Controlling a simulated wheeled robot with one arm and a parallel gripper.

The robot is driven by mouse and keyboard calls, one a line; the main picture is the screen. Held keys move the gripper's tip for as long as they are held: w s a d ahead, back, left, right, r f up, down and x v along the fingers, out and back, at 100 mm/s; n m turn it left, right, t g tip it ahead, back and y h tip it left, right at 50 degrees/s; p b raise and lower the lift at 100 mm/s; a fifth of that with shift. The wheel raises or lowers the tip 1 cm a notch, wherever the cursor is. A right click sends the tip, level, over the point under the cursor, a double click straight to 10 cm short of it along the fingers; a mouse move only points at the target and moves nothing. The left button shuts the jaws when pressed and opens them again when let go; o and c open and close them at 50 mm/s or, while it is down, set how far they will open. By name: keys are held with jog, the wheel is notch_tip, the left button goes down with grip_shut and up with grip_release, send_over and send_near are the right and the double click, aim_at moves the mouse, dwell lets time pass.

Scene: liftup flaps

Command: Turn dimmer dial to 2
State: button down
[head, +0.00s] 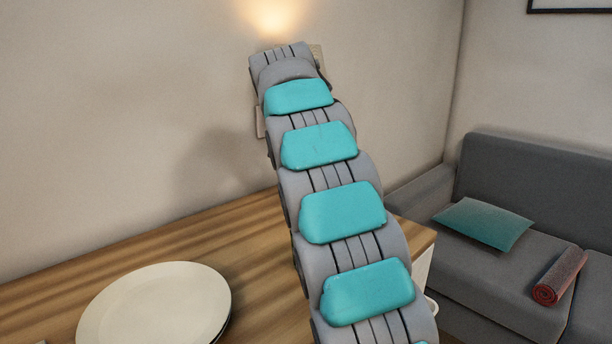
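My arm reaches up from the bottom of the head view to the wall (120,90). Its far end covers the spot on the wall where it points. My gripper is hidden behind the arm's last links, so its fingers do not show. The dimmer dial cannot be made out, and its setting cannot be read. A small pale edge (260,122) shows just left of the arm near the wall. A beige piece (318,56) shows at the right of the arm's far end. I cannot tell what either belongs to.
A wooden tabletop (215,240) runs along the wall under my arm. White plates (155,305) lie on it at the left. A grey sofa (545,185) with a teal cushion (485,223) and a rolled red-grey cloth (560,277) stands at the right. Warm light glows on the wall above.

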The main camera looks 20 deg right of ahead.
jog(key=shift+r, duration=0.1)
dwell(0.3)
jog(key=c, duration=0.8)
grip_release()
jog(key=shift+o, duration=0.2)
jog(key=shift+v, duration=1.35)
jog(key=s+a+b, duration=0.1)
jog(key=s+a, duration=0.1)
jog(key=a, duration=0.1)
jog(key=s+a, duration=0.3)
jog(key=s+a+b, duration=0.1)
jog(key=s+a, duration=0.1)
jog(key=a, duration=0.1)
jog(key=shift+s+a+b, duration=0.2)
jog(key=shift+a+b, duration=0.1)
